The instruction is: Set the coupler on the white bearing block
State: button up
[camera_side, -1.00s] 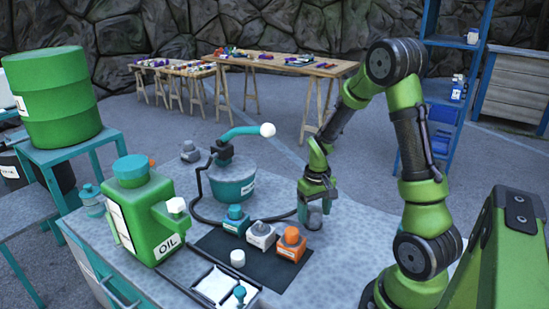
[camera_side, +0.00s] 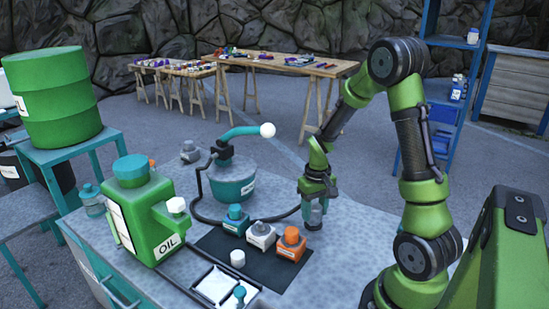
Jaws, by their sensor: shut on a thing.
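My gripper (camera_side: 315,208) points down over the bench, right of the dark mat. It is shut on a small grey cylindrical piece (camera_side: 315,219), which looks like the coupler. The fingers hide part of it, and I cannot tell whether it touches the bench top. The white bearing block (camera_side: 261,242) stands on the dark mat, left of and apart from my gripper. It has a grey rounded top and sits between a teal block (camera_side: 235,226) and an orange block (camera_side: 291,249).
A black cable curves around the teal reel drum (camera_side: 233,187) behind the blocks. A green oil can (camera_side: 140,215) stands at left, with a white tray (camera_side: 216,287) at front. Bare bench lies right of the mat.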

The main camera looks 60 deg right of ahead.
notch_tip(320, 180, up, 14)
jog(key=n, duration=0.6)
send_over(261, 223)
jog(key=f, duration=0.2)
jog(key=shift+w+f, duration=0.1)
jog(key=shift+f, duration=3.8)
jog(key=o, duration=1.2)
